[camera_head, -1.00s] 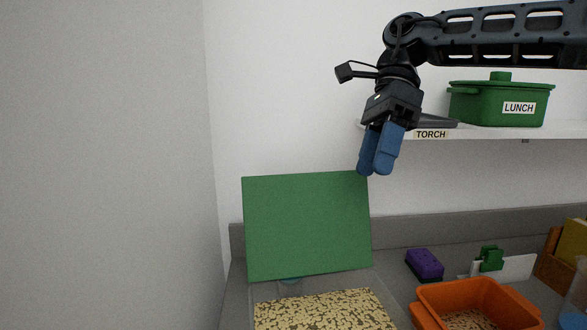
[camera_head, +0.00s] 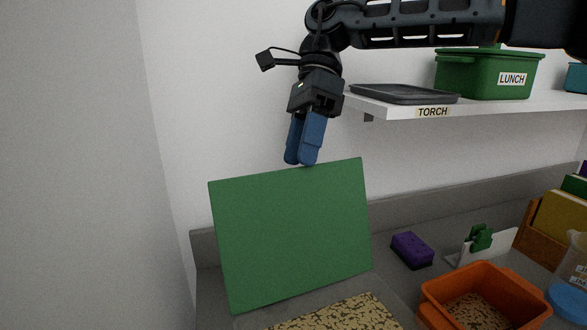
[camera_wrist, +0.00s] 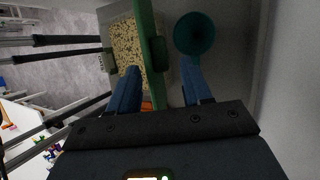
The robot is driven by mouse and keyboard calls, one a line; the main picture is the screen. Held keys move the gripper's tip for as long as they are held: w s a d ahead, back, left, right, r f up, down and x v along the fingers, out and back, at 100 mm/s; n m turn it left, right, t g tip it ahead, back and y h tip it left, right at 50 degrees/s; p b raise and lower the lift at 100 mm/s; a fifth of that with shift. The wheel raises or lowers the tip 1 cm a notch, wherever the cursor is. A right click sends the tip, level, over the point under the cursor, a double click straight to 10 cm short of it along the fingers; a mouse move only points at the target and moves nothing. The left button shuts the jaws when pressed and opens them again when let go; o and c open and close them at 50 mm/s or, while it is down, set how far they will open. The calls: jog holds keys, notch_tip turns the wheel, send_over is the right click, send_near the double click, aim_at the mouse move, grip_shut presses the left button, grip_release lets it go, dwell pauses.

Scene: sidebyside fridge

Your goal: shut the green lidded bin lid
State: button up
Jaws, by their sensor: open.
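The green lid (camera_head: 290,235) stands raised and tilted at the back of the bin, its broad face towards the head camera. Below it lies the bin's speckled yellow-brown content (camera_head: 340,315), cut off by the picture's bottom edge. My gripper (camera_head: 299,161) points down at the lid's top edge, with blue fingers apart and nothing gripped. In the wrist view, the lid shows nearly edge-on as a green strip (camera_wrist: 150,45) between the open fingers of my gripper (camera_wrist: 160,68). I cannot tell whether they touch it.
A teal round object (camera_wrist: 194,33) is beside the lid in the wrist view. An orange bin (camera_head: 485,298), a purple sponge (camera_head: 412,250) and a green clip (camera_head: 480,237) are to the right. Above are a shelf (camera_head: 520,102), a dark tray (camera_head: 405,94) and a green LUNCH pot (camera_head: 485,75).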

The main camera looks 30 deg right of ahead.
aim_at(296, 173)
jog(key=shift+x, duration=2.1)
jog(key=shift+c, duration=0.2)
grip_shut()
